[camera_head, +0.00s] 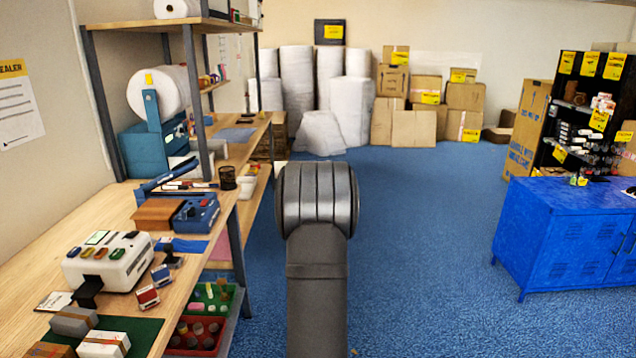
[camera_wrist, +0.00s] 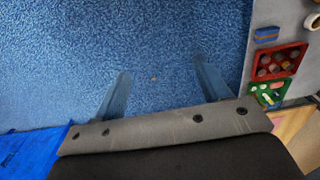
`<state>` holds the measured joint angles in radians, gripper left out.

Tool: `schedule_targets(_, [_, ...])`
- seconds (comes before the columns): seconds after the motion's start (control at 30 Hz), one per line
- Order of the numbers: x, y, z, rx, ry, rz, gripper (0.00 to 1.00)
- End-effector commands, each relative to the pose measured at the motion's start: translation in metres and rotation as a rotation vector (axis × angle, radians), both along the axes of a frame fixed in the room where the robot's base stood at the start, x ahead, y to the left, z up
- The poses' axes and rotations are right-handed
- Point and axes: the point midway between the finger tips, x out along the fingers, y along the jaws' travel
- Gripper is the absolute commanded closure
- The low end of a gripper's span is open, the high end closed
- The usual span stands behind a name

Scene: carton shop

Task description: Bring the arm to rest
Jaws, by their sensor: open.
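My gripper (camera_wrist: 163,92) shows in the wrist view with its two fingers spread wide apart. It is open, with nothing between the fingers but blue carpet below. In the head view my dark grey arm rises in the middle, over the blue floor. The gripper itself is hidden there behind the arm.
A wooden workbench (camera_head: 120,215) with a white device (camera_head: 107,262) and stamps runs along the left. Red (camera_head: 197,336) and green (camera_head: 215,297) trays sit on its lower shelf. A blue cabinet (camera_head: 550,235) stands at right. Rolls (camera_head: 297,85) and cartons (camera_head: 413,128) stand at the back. The middle floor is clear.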

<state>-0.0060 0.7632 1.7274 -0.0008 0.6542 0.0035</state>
Motion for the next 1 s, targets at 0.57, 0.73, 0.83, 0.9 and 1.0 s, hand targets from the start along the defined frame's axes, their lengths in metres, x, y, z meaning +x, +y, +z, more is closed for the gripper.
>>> schedule_targets(0.57, [0.011,0.031,0.013,0.0,-0.004,0.055,0.31])
schedule_targets(0.73, [0.011,0.029,0.012,0.0,-0.004,0.051,0.31])
schedule_targets(0.83, [0.009,0.021,0.009,0.0,-0.004,0.037,0.31])
schedule_targets(0.9, [0.005,0.013,0.006,0.0,-0.002,0.023,0.31])
schedule_targets(1.0, [0.007,0.004,0.004,0.0,-0.007,0.015,0.31])
